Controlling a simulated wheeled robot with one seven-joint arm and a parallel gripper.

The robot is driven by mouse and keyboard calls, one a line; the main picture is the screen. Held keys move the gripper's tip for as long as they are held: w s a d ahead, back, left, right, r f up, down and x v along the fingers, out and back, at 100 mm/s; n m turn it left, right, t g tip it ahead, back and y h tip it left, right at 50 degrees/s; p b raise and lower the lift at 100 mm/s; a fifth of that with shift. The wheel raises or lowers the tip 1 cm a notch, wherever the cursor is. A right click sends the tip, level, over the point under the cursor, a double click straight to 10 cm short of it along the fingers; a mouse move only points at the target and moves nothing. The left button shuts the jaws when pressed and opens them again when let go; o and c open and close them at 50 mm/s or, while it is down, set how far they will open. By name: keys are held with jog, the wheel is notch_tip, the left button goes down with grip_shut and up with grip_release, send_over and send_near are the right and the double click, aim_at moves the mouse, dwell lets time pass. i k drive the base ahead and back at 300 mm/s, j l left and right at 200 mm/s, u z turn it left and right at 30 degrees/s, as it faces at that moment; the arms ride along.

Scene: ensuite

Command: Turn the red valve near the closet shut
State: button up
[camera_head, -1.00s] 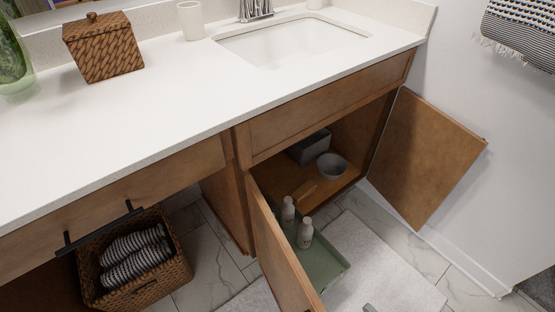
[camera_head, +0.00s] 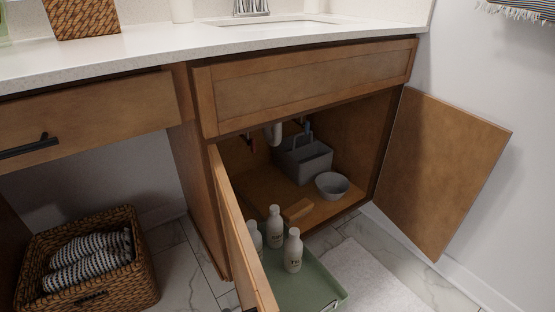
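The sink cabinet stands open, with a left door (camera_head: 240,232) and a right door (camera_head: 442,172) both swung outward. Inside, under the sink, a small dark red piece (camera_head: 251,143) shows near the upper left of the opening. It looks like a valve handle, but it is too small and shaded to tell its position. A pale drain pipe (camera_head: 273,134) hangs to its right. Another dark fitting shows further right, behind the caddy, and its colour is unclear. My gripper is not in view.
A grey caddy (camera_head: 305,160) and a grey bowl (camera_head: 332,185) stand on the cabinet floor. A green tray (camera_head: 318,290) with several white bottles (camera_head: 292,250) sits in front, beside the left door. A wicker basket (camera_head: 128,270) is at left. A pale mat (camera_head: 370,280) lies at right.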

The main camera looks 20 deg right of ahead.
aim_at(252, 143)
jog(key=i+l, duration=1.15)
jog(key=k+l+z, duration=0.05)
jog(key=l, duration=0.1)
